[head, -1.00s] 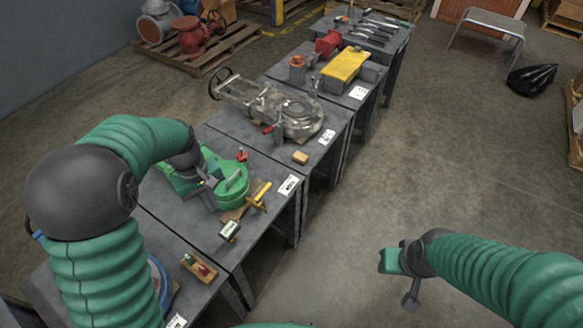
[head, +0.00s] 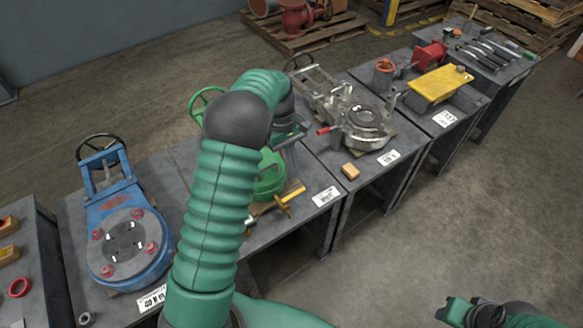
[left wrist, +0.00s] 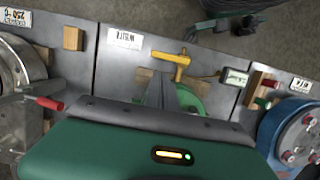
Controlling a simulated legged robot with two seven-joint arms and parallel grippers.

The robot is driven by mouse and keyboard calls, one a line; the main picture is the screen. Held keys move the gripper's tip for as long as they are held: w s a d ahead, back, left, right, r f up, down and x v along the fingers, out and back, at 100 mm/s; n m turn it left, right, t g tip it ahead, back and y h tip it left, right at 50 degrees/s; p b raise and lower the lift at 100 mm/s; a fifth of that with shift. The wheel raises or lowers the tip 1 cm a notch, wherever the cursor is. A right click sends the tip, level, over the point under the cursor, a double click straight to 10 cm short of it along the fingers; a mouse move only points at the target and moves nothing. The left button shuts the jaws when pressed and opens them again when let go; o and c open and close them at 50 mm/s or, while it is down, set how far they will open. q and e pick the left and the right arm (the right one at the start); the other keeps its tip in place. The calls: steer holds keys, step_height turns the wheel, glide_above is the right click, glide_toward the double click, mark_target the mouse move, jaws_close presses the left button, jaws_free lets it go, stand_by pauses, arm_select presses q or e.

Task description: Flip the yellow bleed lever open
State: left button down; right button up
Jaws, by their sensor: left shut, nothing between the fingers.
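The yellow bleed lever (head: 292,190) sits at the near side of the green valve (head: 268,182), on the grey table. In the left wrist view the yellow lever (left wrist: 170,60) lies just beyond my left gripper's fingertips, with the green valve (left wrist: 188,99) partly hidden below them. My left gripper (head: 290,138) is shut and empty, over the green valve; I cannot tell whether it touches it. It also shows in the left wrist view (left wrist: 160,88). My arm hides part of the valve in the head view. My right gripper (head: 456,310) is at the bottom right, away from the tables.
A blue valve (head: 130,240) stands left on its table. A grey metal valve (head: 360,120) with a red-tipped handle (head: 325,130) stands right of my left gripper. A wooden block (head: 350,171) and a white label (head: 326,196) lie near the table edge. Floor at right is clear.

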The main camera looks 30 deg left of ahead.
mark_target(294, 196)
arm_select(q)
steer(key=b+x, duration=0.1)
steer(key=x, duration=0.7)
steer(key=shift+s+a, duration=0.1)
steer(key=shift+a, duration=0.05)
steer(key=shift+m, duration=0.4)
